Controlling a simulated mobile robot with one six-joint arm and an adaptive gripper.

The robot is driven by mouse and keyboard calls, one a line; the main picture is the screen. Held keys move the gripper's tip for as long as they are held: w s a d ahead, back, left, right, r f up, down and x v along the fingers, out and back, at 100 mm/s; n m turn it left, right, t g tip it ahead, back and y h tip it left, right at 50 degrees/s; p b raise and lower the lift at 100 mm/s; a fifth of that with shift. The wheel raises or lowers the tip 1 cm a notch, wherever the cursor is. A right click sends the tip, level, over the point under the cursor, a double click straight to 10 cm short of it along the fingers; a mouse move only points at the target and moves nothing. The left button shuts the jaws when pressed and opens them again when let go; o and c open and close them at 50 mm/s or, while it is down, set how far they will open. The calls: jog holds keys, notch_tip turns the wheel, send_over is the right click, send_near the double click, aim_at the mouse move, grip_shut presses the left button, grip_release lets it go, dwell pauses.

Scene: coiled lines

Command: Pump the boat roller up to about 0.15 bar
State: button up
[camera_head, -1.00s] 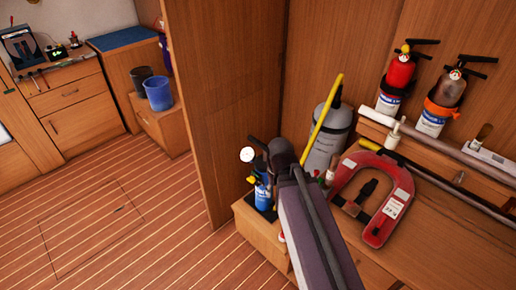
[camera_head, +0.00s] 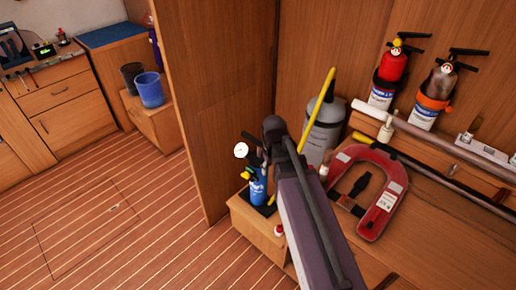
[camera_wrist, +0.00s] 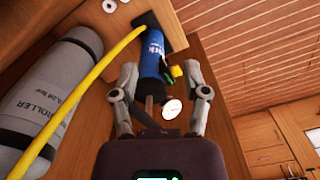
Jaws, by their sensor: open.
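The blue pump (camera_head: 258,188) stands on a low wooden ledge, with its round white gauge (camera_head: 241,150) at the upper left. In the wrist view the blue pump body (camera_wrist: 152,52) lies ahead of my gripper (camera_wrist: 160,72), and the gauge (camera_wrist: 172,108) shows between the fingers. My gripper is open, its fingers on either side of the pump's upper end; I cannot tell whether they touch it. The gauge reading is too small to read. The grey boat roller (camera_head: 325,130), lettered ROLLER in the wrist view (camera_wrist: 45,95), stands beside the pump. A yellow hose (camera_wrist: 85,80) runs across it.
A wooden partition (camera_head: 210,90) rises left of the pump. A red horseshoe buoy (camera_head: 385,210) lies on the bench at right. Two fire extinguishers (camera_head: 392,65) (camera_head: 435,95) and a long white pole (camera_head: 410,130) are behind it. The striped floor (camera_head: 120,230) at left is clear.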

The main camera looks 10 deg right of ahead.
aim_at(259, 148)
jog(key=w+n, duration=0.2)
jog(key=w, duration=0.5)
jog(key=w+r+n+p, duration=0.1)
jog(key=w+n, duration=0.1)
jog(key=w, duration=0.6)
jog(key=w+r+n+p, duration=0.1)
jog(key=w+n, duration=0.2)
jog(key=w, duration=0.4)
jog(key=shift+w+r, duration=0.25)
jog(key=shift+f, duration=0.15)
notch_tip(259, 148, down, 14)
jog(key=b, duration=1.3)
jog(key=shift+r+b, duration=0.25)
jog(key=shift+b, duration=0.05)
grip_shut()
